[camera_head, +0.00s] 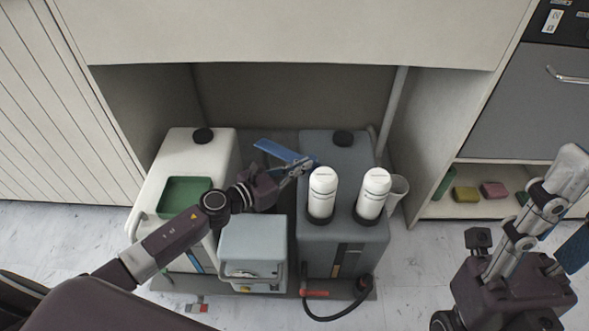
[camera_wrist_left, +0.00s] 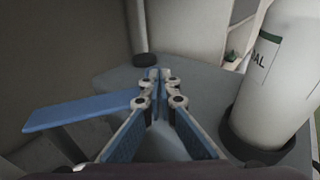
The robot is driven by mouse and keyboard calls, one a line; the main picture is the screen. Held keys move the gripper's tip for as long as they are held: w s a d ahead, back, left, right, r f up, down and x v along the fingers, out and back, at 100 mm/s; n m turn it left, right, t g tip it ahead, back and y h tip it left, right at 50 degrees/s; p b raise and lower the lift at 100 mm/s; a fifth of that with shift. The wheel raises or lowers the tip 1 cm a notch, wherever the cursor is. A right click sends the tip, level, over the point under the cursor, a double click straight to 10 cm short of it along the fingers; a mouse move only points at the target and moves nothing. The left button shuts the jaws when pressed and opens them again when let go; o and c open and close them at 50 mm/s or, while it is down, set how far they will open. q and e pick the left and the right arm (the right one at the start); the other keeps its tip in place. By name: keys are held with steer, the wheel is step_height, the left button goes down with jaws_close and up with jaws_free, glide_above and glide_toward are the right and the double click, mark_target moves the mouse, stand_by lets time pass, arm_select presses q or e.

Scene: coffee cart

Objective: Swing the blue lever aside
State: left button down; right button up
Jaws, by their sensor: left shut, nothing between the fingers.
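The blue lever (camera_head: 278,150) is a flat bar at the back, between the white tank and the dark grey tank. In the left wrist view the lever (camera_wrist_left: 80,112) reaches out to the left of my fingers, and its right end is hidden behind them. My left gripper (camera_head: 304,164) is shut and empty, with its tips over the grey tank's top beside the lever's right end. The tips (camera_wrist_left: 159,76) meet in the left wrist view. I cannot tell whether a finger touches the lever. My right gripper (camera_head: 555,215) is at the right edge, partly cut off.
Two white bottles (camera_head: 322,191) (camera_head: 373,193) stand in the dark grey tank (camera_head: 344,235), close to the right of my left gripper. The white tank (camera_head: 183,150) with a green basin and a light grey box (camera_head: 252,238) stand to the left. Cabinet walls enclose the recess.

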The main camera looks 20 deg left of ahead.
mark_target(312, 156)
arm_select(q)
steer(key=w, duration=0.1)
steer(key=w+d, duration=0.1)
steer(key=w, duration=0.2)
steer(key=shift+w+d, duration=0.25)
steer(key=shift+d, duration=0.1)
steer(key=shift+w+d+b, duration=0.15)
steer(key=shift+w+b, duration=0.2)
steer(key=shift+w, duration=0.45)
